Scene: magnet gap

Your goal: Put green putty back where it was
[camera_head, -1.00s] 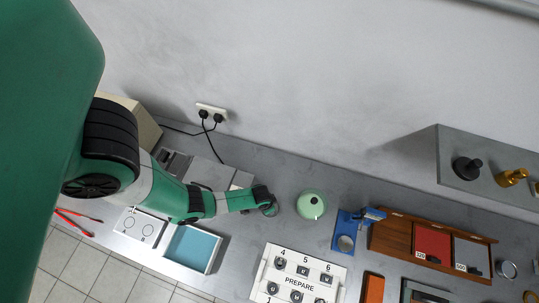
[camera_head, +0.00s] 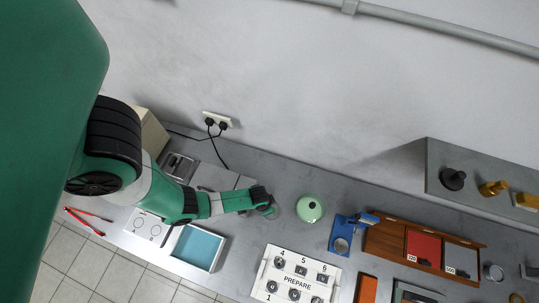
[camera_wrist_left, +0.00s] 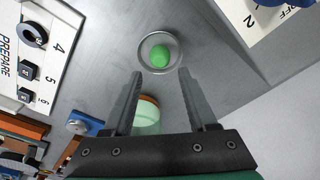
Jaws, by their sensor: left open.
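The green putty (camera_wrist_left: 160,57) is a small bright green lump inside a round clear dish (camera_wrist_left: 172,40) on the grey worktop in the left wrist view. My left gripper (camera_wrist_left: 161,73) is open, its two fingers pointing toward the dish, with nothing held between them. A pale green rounded object (camera_wrist_left: 147,118) with an orange-brown rim shows between the fingers, nearer the palm. In the head view my left gripper (camera_head: 270,210) is just left of a pale green dome (camera_head: 310,208). The putty and dish are not visible there. My right gripper is not in view.
A numbered white PREPARE panel (camera_head: 297,285) stands in front. A blue stand (camera_head: 341,240) and a wooden tray (camera_head: 393,248) lie to the right. A blue-lined tray (camera_head: 199,246) is left of the panel. A grey wall shelf (camera_head: 440,185) is at right.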

